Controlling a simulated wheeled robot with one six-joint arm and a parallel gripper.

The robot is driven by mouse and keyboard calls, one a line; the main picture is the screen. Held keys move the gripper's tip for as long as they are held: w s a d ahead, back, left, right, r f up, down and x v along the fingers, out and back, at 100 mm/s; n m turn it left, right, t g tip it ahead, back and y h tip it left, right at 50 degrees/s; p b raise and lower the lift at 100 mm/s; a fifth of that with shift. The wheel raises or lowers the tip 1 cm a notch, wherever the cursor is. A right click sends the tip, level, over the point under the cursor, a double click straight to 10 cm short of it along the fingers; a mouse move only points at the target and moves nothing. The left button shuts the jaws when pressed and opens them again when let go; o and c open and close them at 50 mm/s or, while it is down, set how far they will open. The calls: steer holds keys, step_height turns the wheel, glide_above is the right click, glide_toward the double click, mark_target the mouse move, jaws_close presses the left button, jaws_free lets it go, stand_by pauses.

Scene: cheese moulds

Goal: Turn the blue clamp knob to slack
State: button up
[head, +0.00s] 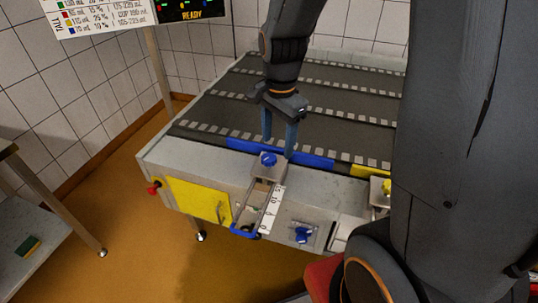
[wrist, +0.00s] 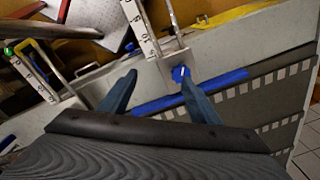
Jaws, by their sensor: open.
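The blue clamp knob (head: 268,159) sits on a grey block at the top end of a slide with a white scale (head: 272,209), at the bench's front edge. In the wrist view the knob (wrist: 181,73) shows a pale line on its face. My gripper (head: 279,146) points down at the knob, its two blue fingers apart and empty. In the wrist view the gripper (wrist: 160,78) has the knob near its right fingertip. I cannot tell whether a finger touches it.
A second blue knob (head: 303,235) is on the front panel. A blue strip (head: 306,156) runs along the bench edge behind the clamp. A yellow knob (head: 387,187) stands to the right. A yellow panel (head: 200,199) and a red knob (head: 153,190) are at left. The dark belts behind look clear.

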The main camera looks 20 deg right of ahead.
mark_target(270, 157)
steer(key=w+f+m, duration=0.1)
steer(key=w+m, duration=0.1)
steer(key=w+m+b, duration=0.1)
steer(key=m, duration=0.2)
steer(key=w+f+m, duration=0.1)
steer(key=w+m, duration=0.1)
steer(key=m, duration=0.1)
steer(key=shift+w+f, duration=0.35)
steer(key=shift+w+f+m+g, duration=0.3)
steer(key=shift+w+m, duration=0.2)
steer(key=shift+m, duration=0.6)
steer(key=shift+f, duration=0.4)
steer(key=shift+f+p, duration=0.45)
steer(key=shift+f, duration=3)
steer(key=c, duration=1.1)
steer(key=shift+o, duration=0.2)
